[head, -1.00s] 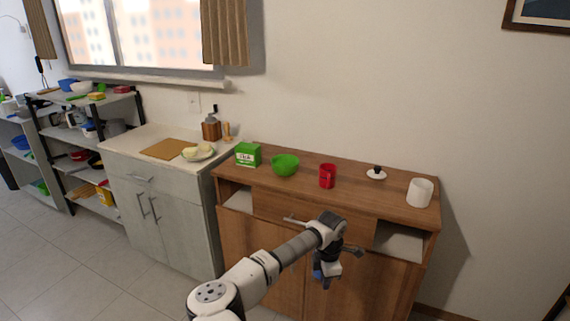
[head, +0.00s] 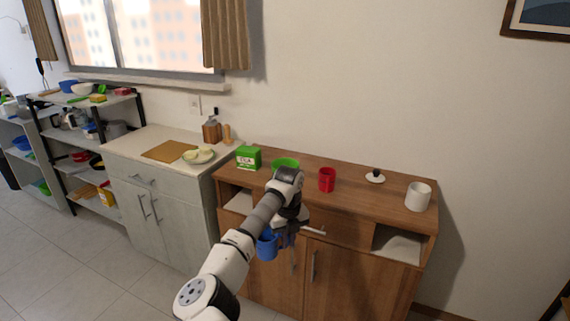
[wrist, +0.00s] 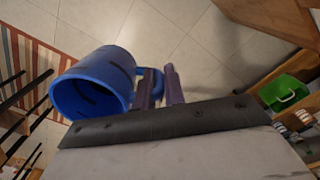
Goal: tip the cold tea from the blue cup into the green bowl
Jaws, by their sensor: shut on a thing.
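The blue cup (head: 266,246) hangs in front of the wooden cabinet, below its top, at my gripper (head: 284,238). In the wrist view the fingers (wrist: 162,86) are shut on the blue cup (wrist: 112,72) at its right side. The cup's mouth faces lower left in that view; I cannot see any tea in it. The green bowl (head: 285,161) stands on the cabinet top, above and behind the gripper in the head view. My arm hides its lower part.
On the cabinet top (head: 348,190), a green box (head: 248,157) stands left of the bowl and a red mug (head: 327,179) right of it. A white lid (head: 375,177) and a white cup (head: 418,196) are farther right.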

